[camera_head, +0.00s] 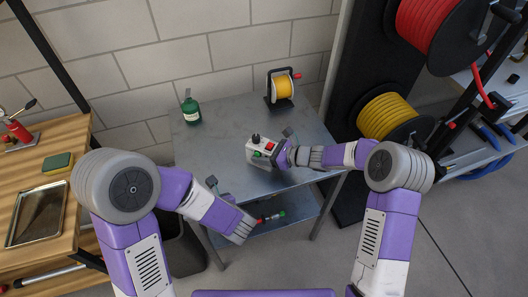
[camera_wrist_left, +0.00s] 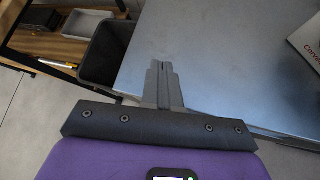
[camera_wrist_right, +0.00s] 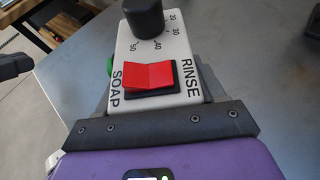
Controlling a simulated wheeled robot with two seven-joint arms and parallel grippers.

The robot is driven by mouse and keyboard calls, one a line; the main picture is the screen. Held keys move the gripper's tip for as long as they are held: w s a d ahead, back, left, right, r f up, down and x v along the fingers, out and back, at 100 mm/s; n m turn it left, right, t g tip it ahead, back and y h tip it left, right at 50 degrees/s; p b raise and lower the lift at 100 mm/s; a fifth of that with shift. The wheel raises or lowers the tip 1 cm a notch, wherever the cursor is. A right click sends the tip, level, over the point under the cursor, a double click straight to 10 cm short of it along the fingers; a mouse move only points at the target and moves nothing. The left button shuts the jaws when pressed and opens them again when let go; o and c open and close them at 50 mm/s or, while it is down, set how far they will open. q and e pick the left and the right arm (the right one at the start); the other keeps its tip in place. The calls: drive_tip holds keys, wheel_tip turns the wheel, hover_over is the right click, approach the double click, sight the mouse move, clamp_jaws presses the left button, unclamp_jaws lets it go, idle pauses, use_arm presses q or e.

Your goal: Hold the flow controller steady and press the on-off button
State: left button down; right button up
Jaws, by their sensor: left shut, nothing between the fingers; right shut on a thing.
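The flow controller (camera_head: 260,152) is a white box standing upright near the front of the grey metal table. It has a black knob (camera_wrist_right: 144,18), a red rocker switch (camera_wrist_right: 150,77) between the words SOAP and RINSE, and a green button (camera_wrist_right: 109,66), seen edge-on, on its side. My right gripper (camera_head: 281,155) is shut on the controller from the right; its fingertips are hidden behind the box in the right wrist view. My left gripper (camera_head: 211,181) is shut and empty, left of the controller and apart from it. Its closed fingers (camera_wrist_left: 162,68) show in the left wrist view.
A green bottle (camera_head: 191,109) and a small yellow hose reel (camera_head: 282,87) stand at the table's back. A wooden bench (camera_head: 62,140) is at left, a dark bin (camera_head: 182,250) below. Large hose reels stand at right. The table's middle is clear.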

sight(257, 154)
use_arm(q)
drive_tip(key=w+d+m+t+h, duration=0.1)
drive_tip(key=d, duration=0.2)
drive_tip(key=d+r+m+t+h, duration=0.1)
drive_tip(key=d+m+h, duration=0.1)
drive_tip(key=d, duration=0.1)
drive_tip(key=w+d+r+m+t+h, duration=0.1)
drive_tip(key=d, duration=0.2)
drive_tip(key=shift+w+d+r+t+h, duration=0.2)
drive_tip(key=shift+w+t+h, duration=0.1)
drive_tip(key=shift+w+d, duration=0.2)
drive_tip(key=shift+d, duration=0.05)
drive_tip(key=shift+w+d, duration=0.6)
drive_tip(key=shift+w, duration=0.6)
drive_tip(key=shift+w+d, duration=0.65)
drive_tip(key=shift+w, duration=0.6)
drive_tip(key=shift+w+d, duration=0.6)
drive_tip(key=shift+w, duration=0.6)
drive_tip(key=shift+w+d, duration=0.2)
drive_tip(key=shift+w, duration=0.2)
